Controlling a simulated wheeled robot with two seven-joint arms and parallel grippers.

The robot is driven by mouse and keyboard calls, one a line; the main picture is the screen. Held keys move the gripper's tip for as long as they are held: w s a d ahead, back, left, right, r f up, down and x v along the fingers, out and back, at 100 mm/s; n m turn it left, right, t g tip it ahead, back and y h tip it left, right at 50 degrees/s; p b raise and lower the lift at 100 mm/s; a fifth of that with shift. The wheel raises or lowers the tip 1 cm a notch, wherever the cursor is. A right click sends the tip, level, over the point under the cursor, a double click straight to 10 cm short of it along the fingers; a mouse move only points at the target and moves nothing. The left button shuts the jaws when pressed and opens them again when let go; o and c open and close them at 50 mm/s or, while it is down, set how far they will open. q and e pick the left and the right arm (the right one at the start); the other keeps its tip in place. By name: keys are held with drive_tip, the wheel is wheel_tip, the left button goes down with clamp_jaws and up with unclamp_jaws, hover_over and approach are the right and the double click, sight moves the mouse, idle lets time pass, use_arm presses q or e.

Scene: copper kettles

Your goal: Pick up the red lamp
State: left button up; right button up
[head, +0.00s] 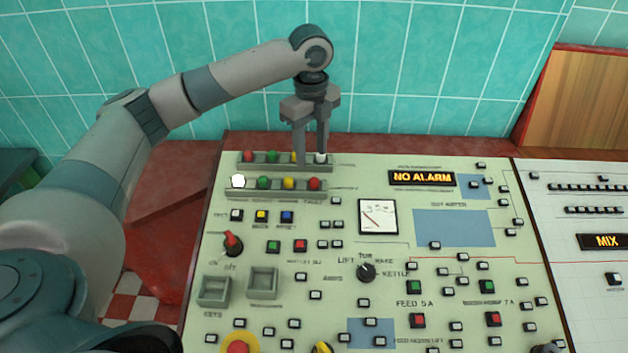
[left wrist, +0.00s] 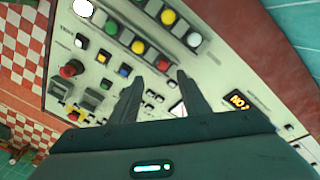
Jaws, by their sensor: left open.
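Two red lamps show on the control panel in the head view. One red lamp (head: 314,183) is at the right end of the nearer lamp tray (head: 276,193). The other red lamp (head: 248,156) is at the left end of the farther tray (head: 342,167). My left gripper (head: 310,155) points down over the right part of the farther tray, by its yellow and white lamps, and its jaws are open and empty. In the left wrist view, the nearer tray's red lamp (left wrist: 162,63) shows just beyond the gap between the fingertips (left wrist: 160,76). My right gripper is out of view.
Green, yellow and white lamps share the trays, such as a yellow lamp (head: 289,183) beside the nearer red one. A red switch (head: 232,242), a gauge (head: 378,217) and many small buttons cover the panel. A tiled wall (head: 420,80) rises behind.

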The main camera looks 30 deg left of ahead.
sight(313, 179)
use_arm(q)
drive_tip(key=shift+f+p, duration=0.4)
drive_tip(key=shift+f, duration=1.6)
drive_tip(key=shift+f, duration=0.1)
drive_tip(key=shift+w+d+f+p, duration=0.1)
drive_tip(key=shift+f+p, duration=0.45)
drive_tip(key=shift+p, duration=0.1)
drive_tip(key=shift+w+f+p, duration=0.15)
drive_tip(key=shift+f+p, duration=0.55)
drive_tip(key=shift+f, duration=1.25)
drive_tip(key=shift+c, duration=0.3)
clamp_jaws()
